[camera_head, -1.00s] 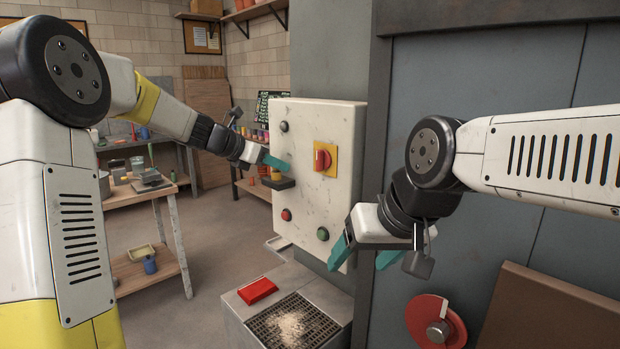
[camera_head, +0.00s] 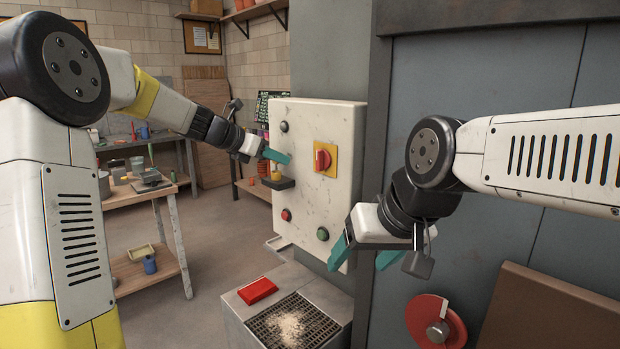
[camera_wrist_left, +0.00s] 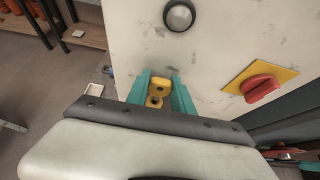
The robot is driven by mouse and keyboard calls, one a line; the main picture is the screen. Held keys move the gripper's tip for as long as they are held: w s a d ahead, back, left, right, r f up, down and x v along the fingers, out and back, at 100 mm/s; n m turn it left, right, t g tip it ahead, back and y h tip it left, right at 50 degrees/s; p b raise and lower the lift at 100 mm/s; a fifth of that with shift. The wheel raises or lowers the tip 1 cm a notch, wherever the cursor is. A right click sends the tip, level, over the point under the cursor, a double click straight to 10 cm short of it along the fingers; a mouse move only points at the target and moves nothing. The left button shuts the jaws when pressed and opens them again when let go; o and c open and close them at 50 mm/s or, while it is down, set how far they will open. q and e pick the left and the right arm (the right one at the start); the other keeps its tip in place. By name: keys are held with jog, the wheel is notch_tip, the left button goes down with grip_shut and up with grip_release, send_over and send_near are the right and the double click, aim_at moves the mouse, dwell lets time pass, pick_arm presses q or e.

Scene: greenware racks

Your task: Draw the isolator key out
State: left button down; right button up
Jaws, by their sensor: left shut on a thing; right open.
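The yellow isolator key (camera_head: 276,172) is at the dark bracket (camera_head: 281,184) on the left part of the white control panel (camera_head: 345,130). My left gripper (camera_head: 280,157) is shut on the key from above. In the left wrist view the key (camera_wrist_left: 157,88) shows yellow, with dark holes, between the teal fingers. Whether its lower end is clear of the bracket I cannot tell. My right gripper (camera_head: 364,257) is open and empty, in front of the panel's lower right corner.
The panel bears a red switch on a yellow plate (camera_head: 333,168) and several round buttons. A red disc (camera_head: 420,308) is at lower right. A workbench (camera_head: 125,200) stands at left.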

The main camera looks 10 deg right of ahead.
pick_arm(q)
jog(key=shift+r, duration=1.6)
